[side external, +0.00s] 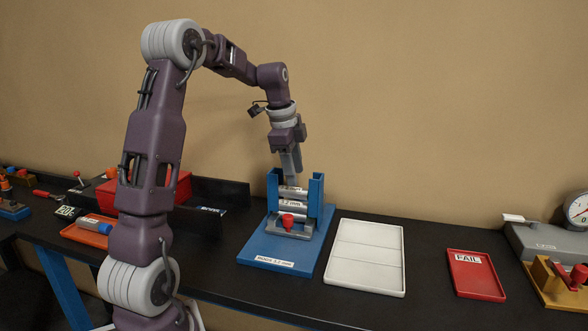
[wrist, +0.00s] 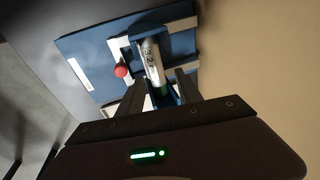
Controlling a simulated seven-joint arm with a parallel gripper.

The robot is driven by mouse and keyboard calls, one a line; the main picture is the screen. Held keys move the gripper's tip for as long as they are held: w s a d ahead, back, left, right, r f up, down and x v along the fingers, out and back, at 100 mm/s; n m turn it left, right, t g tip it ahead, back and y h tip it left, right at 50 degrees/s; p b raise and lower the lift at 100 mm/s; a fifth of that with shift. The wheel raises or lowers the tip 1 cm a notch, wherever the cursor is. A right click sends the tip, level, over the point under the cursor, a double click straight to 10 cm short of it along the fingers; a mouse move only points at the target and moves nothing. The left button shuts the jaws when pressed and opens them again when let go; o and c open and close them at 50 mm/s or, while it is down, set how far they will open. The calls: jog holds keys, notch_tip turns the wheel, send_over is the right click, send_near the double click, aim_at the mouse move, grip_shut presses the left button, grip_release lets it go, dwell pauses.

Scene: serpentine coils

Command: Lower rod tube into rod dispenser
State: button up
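The rod dispenser (side external: 265,248) is a blue base with two upright blue posts, a grey block and a red knob at its front. Silver tubes labelled 3.2 mm lie across between the posts, stacked one above another. My gripper (side external: 292,178) points down between the posts, its fingertips at the top rod tube (side external: 291,190). In the wrist view a silver rod tube (wrist: 153,62) with a green end lies between the fingers of my gripper (wrist: 160,84). Whether the fingers touch the tube is unclear. The front tubes and post partly hide the slot.
A white sectioned tray (side external: 366,258) sits right of the dispenser, and a red FAIL tray (side external: 474,275) farther right. A gauge fixture (side external: 555,240) stands at the right end. An orange tray (side external: 92,231) and red box lie left. Black bench is clear between trays.

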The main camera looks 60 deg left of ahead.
jog(key=shift+o, duration=0.4)
jog(key=shift+r, duration=0.1)
jog(key=v, duration=0.7)
jog(key=s+d+r+n, duration=0.2)
jog(key=s+d+n, duration=0.15)
jog(key=d, duration=0.95)
jog(key=s+d+f+n+t, duration=0.1)
jog(key=s+d+f+n, duration=0.1)
jog(key=s+d, duration=0.5)
jog(key=s+d+f+n+t, duration=0.1)
jog(key=s+d+f+n, duration=0.2)
jog(key=s+d, duration=0.4)
jog(key=s+f, duration=0.1)
jog(key=s, duration=0.2)
jog(key=shift+s+d+n+t+h, duration=0.2)
jog(key=shift+s+n+t+h, duration=0.05)
jog(key=shift+n+t+h, duration=0.15)
